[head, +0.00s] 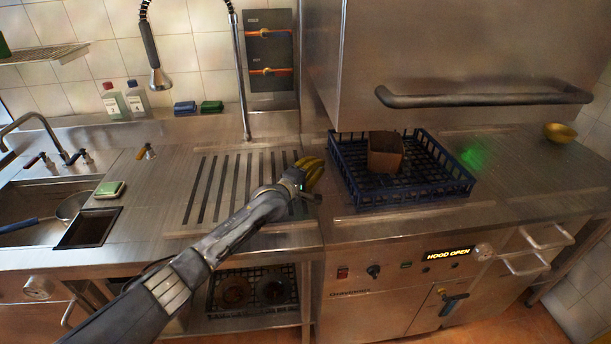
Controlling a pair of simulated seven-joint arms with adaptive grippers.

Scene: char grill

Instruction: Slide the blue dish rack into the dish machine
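The blue dish rack (397,195) sits on the steel counter at the opening of the dish machine (400,285), partly below its raised hood (455,50). A brown, box-shaped item (385,152) stands inside the rack. The machine's display (447,254) reads "HOOD OPEN". My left gripper (312,172), with yellow fingers, is just left of the rack's left side. Its fingers look close together, but I cannot tell whether they are open or shut, or whether they touch the rack. My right gripper is not in view.
A slotted drainboard (240,185) lies left of the rack, under my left arm. A sink (50,205) with a pan is at the far left. A hanging spray hose (152,60) is above the counter. Counter right of the rack is clear.

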